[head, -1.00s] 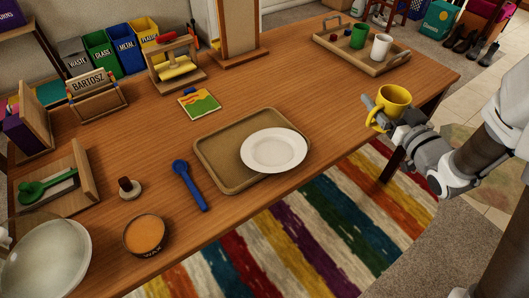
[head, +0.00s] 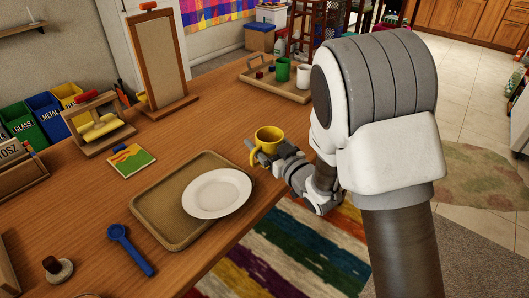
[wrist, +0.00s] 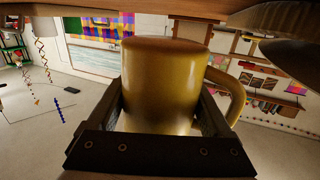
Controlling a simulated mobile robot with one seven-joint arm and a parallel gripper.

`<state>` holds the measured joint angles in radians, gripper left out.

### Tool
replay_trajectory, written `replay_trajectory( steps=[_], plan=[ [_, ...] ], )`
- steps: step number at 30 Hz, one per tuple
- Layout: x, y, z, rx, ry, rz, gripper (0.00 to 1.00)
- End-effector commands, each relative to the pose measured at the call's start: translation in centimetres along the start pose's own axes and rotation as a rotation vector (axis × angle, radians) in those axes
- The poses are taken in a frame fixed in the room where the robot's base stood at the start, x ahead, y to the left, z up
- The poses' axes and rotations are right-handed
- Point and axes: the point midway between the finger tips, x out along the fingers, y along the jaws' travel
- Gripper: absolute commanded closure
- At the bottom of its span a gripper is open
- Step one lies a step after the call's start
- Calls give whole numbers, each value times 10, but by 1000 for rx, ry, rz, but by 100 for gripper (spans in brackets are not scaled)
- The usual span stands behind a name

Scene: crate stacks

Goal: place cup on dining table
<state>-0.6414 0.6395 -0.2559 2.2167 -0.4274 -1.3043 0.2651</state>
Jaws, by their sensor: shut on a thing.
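A yellow cup (head: 269,138) is upright in my gripper (head: 262,154), near the right edge of the wooden dining table (head: 215,115). In the wrist view the cup (wrist: 165,85) fills the space between the two dark fingers (wrist: 165,125), with its handle at the right. My gripper is shut on the cup. I cannot tell whether the cup's base touches the table.
A brown tray (head: 150,205) with a white plate (head: 217,193) lies left of the cup. A wooden tray (head: 262,84) holds a green cup (head: 282,70) and a white cup (head: 304,75) behind it. A blue spoon (head: 130,250) lies at the front. Bare wood shows between the trays.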

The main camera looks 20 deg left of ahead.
Motion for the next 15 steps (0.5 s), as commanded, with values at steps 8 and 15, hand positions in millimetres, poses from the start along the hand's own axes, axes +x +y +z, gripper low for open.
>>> replay_trajectory(
  steps=[8,15],
  plan=[
    [2,0,31,-2,2,-2,90],
    [1,0,32,-1,2,-1,90]
  ],
)
